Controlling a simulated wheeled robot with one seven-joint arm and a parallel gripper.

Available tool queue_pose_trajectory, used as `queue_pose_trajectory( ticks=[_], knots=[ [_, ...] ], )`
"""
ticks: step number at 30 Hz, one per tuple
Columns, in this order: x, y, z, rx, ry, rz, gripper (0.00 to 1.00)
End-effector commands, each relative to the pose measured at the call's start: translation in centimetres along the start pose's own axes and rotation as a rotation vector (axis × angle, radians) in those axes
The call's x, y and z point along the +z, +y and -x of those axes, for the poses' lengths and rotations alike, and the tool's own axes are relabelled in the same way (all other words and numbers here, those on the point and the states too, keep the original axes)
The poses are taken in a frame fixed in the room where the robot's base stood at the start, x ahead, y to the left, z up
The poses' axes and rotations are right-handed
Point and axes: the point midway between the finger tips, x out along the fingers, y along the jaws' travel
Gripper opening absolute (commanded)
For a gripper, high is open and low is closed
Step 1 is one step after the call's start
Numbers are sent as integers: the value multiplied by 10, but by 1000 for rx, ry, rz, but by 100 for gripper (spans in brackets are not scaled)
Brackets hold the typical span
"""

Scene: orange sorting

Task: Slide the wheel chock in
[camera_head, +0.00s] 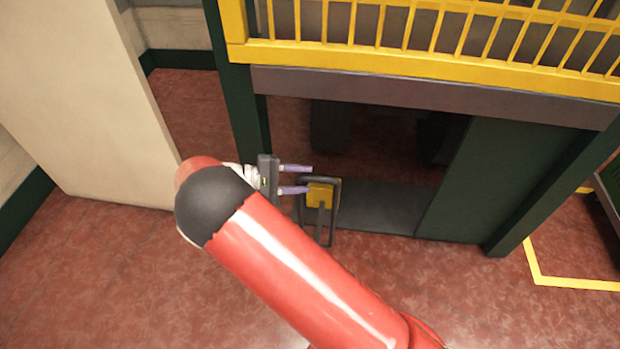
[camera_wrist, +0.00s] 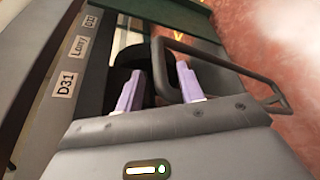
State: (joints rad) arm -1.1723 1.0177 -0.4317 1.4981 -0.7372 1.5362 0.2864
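In the head view a yellow block (camera_head: 320,195) sits inside an upright-looking dark looped frame (camera_head: 334,220); together they look like the wheel chock, at the front of the opening under the grey beam. My gripper (camera_head: 306,178) is just left of and above the block, its two purple fingers apart and pointing right. In the wrist view my gripper (camera_wrist: 158,72) is open, and a dark loop handle (camera_wrist: 222,64) runs from between the fingertips to the right. I cannot tell whether the fingers touch it. The yellow block does not show in the wrist view.
A grey beam (camera_head: 400,95) with yellow railing (camera_head: 440,60) spans the opening. Dark green posts (camera_head: 245,110) and a green panel (camera_head: 480,170) flank it. Dark shapes, perhaps wheels (camera_head: 332,128), stand inside. A beige wall (camera_head: 80,100) is at left. Red floor in front is clear.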

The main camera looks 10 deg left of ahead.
Motion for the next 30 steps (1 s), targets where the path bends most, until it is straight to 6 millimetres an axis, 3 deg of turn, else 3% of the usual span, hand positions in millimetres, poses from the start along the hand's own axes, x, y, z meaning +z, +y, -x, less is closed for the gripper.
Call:
queue_pose_trajectory(
  ticks=[3,9,30],
  knots=[
    [-1,-1,22,1,4,1,38],
    [-1,-1,44,1,3,1,38],
    [0,-1,47,1,2,1,38]
  ],
)
